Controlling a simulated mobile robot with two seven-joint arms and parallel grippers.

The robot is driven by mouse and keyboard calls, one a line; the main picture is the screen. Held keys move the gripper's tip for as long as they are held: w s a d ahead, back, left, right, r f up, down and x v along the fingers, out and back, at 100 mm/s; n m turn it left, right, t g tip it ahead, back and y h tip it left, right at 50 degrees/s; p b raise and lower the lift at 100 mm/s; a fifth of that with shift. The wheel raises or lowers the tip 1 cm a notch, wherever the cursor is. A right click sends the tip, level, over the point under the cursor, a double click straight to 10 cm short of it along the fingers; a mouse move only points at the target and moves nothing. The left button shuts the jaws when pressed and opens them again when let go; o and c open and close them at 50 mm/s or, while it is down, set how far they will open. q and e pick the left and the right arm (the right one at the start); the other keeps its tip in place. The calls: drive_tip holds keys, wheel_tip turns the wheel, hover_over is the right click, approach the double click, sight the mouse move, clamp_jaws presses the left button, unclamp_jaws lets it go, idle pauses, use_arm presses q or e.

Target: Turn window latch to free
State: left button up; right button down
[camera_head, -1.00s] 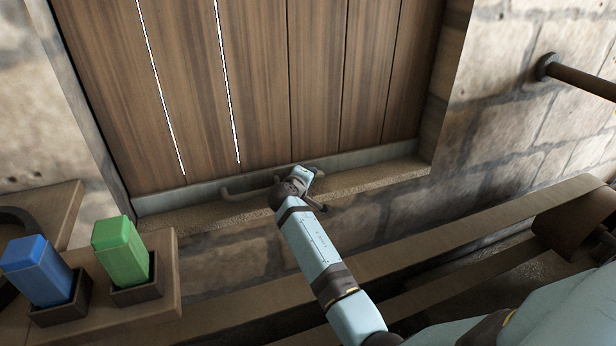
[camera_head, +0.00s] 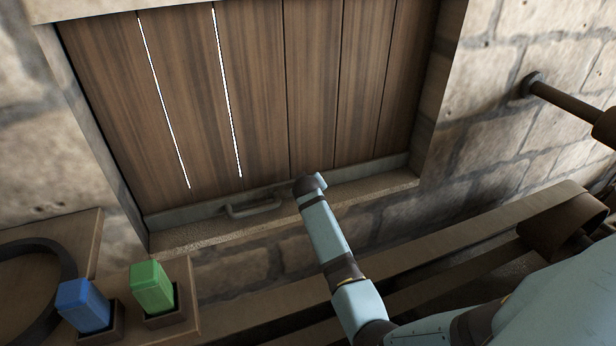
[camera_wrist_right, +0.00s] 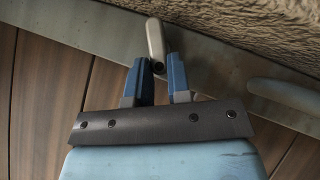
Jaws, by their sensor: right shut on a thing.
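The window latch (camera_wrist_right: 155,40) is a small pale metal lever at the window's lower frame in the right wrist view. My right gripper (camera_wrist_right: 160,68) has its two blue fingers around the lever's near end and is shut on it. The lever points up and slightly left in that view. In the head view my right gripper (camera_head: 312,184) is at the bottom rail of the wooden window shutter (camera_head: 300,90), and it hides the latch. My left gripper is not in view.
A metal pull handle (camera_head: 253,207) is on the bottom rail, left of my right gripper. A stone sill (camera_head: 375,189) runs below. Green (camera_head: 151,287) and blue (camera_head: 83,305) blocks stand in holders at lower left. A bar (camera_head: 565,98) juts from the right wall.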

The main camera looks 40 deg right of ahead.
drive_tip(key=y+p, duration=0.1)
drive_tip(key=p, duration=0.1)
drive_tip(key=m+y+p, duration=0.1)
drive_tip(key=p, duration=0.1)
drive_tip(key=shift+s+d+r+m+y, duration=0.2)
drive_tip(key=shift+d+m+y, duration=0.1)
drive_tip(key=shift+d, duration=0.05)
drive_tip(key=shift+d+t+y+p, duration=0.1)
drive_tip(key=shift+t+y+p, duration=0.2)
drive_tip(key=shift+p, duration=0.15)
drive_tip(key=shift+d+f+m+y+p, duration=0.1)
drive_tip(key=shift+f+m+y+p, duration=0.05)
drive_tip(key=shift+m+y+p, duration=0.4)
drive_tip(key=shift+d+y, duration=0.1)
drive_tip(key=shift+y, duration=0.25)
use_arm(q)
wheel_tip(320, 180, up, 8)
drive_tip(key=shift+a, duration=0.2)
use_arm(e)
drive_tip(key=shift+s+f, duration=0.1)
use_arm(q)
drive_tip(key=shift+p, duration=0.3)
use_arm(e)
drive_tip(key=shift+y, duration=0.3)
drive_tip(key=c, duration=1.1)
unclamp_jaws()
drive_tip(key=shift+o, duration=0.2)
drive_tip(key=shift+d+t, duration=0.1)
drive_tip(key=shift+t, duration=0.2)
